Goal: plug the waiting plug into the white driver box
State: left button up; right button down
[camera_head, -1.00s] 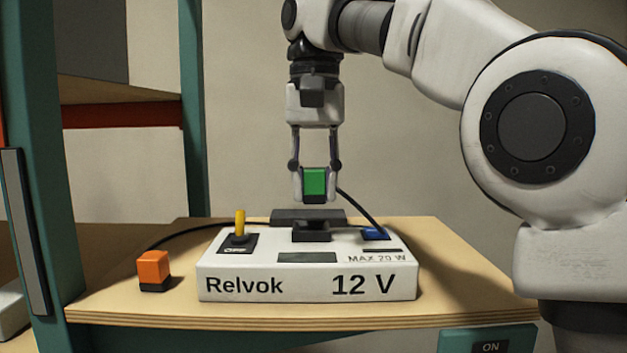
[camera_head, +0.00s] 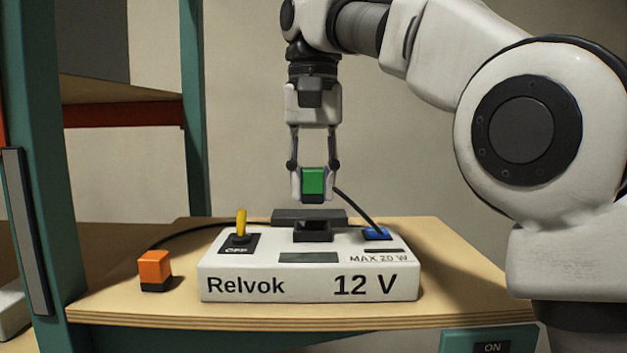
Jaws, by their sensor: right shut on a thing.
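The white driver box (camera_head: 230,285) stands on the wooden shelf, its front marked "Relvok" and "12 V". A black socket (camera_head: 313,233) sits on its top. My right gripper (camera_head: 313,192) is shut on a green plug (camera_head: 313,181) and holds it upright above the socket, with a gap between them. A dark cable runs beside the plug to a blue part (camera_head: 377,233) on the box's top. An orange plug (camera_head: 154,267) with a black base stands on the shelf left of the box. My left gripper is not in view.
A yellow toggle lever (camera_head: 241,223) stands on the box by an "OFF" label. A black cable (camera_head: 200,230) runs behind the box. A teal post (camera_head: 45,150) rises at the left. The wooden shelf (camera_head: 450,285) is clear right of the box.

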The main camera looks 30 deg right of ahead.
aim_at(313, 202)
jog(key=shift+f+b, duration=0.65)
jog(key=shift+f, duration=0.85)
dwell(0.6)
jog(key=shift+p, duration=0.35)
dwell(0.4)
jog(key=shift+a+f, duration=0.15)
jog(key=shift+f, duration=1.15)
dwell(1.2)
jog(key=c, duration=0.8)
grip_release()
jog(key=shift+w, duration=0.1)
jog(key=shift+r, duration=0.25)
jog(key=o, duration=0.8)
jog(key=shift+d, duration=0.2)
jog(key=shift+c, duration=0.2)
